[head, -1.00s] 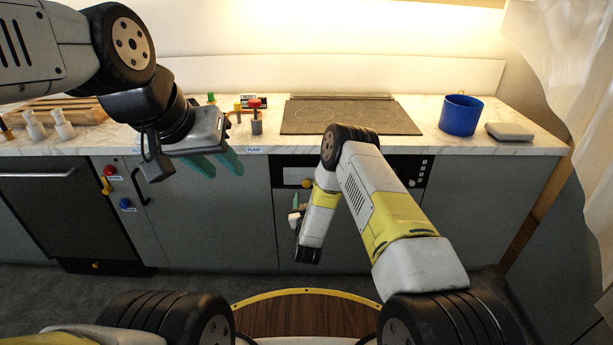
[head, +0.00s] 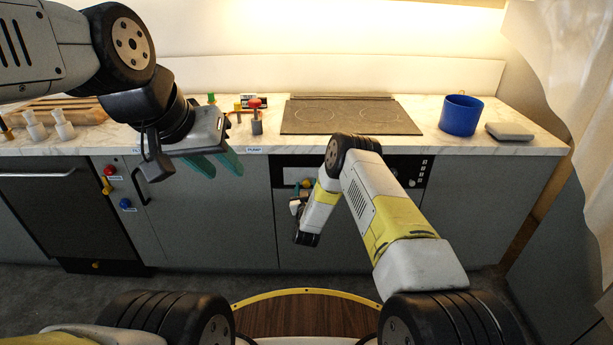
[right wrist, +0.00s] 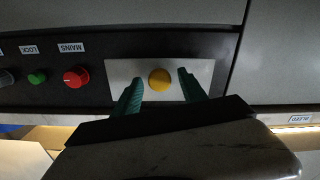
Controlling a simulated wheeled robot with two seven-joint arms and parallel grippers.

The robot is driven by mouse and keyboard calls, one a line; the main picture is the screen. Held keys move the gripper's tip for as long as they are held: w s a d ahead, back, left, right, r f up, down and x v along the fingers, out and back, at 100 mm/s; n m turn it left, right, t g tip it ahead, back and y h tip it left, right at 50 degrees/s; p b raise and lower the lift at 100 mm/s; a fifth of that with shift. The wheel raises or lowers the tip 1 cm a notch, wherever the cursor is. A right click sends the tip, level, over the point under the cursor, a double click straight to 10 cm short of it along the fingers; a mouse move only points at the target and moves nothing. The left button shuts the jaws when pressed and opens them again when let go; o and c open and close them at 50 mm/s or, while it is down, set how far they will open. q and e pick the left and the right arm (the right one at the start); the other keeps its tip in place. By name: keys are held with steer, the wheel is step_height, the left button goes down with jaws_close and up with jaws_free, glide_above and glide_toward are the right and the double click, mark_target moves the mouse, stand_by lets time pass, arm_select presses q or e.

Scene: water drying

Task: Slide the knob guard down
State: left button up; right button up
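A yellow round knob (right wrist: 159,80) sits on a pale grey rectangular plate (right wrist: 205,72) on the dark control panel in the right wrist view. I cannot tell whether this plate is the knob guard; no separate guard can be made out. My right gripper (right wrist: 157,82) is open, with one green finger on each side of the knob, and I cannot tell whether they touch the plate. My left gripper (head: 222,165) is open and empty in front of the counter edge.
A red MAINS knob (right wrist: 76,77) and a green LOCK knob (right wrist: 37,77) are on the same panel. The cooktop (head: 350,115), a blue pot (head: 460,115) and a grey block (head: 509,131) are on the counter (head: 420,145). A red-topped post (head: 256,115) stands near my left gripper.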

jaws_close()
stand_by(1.2)
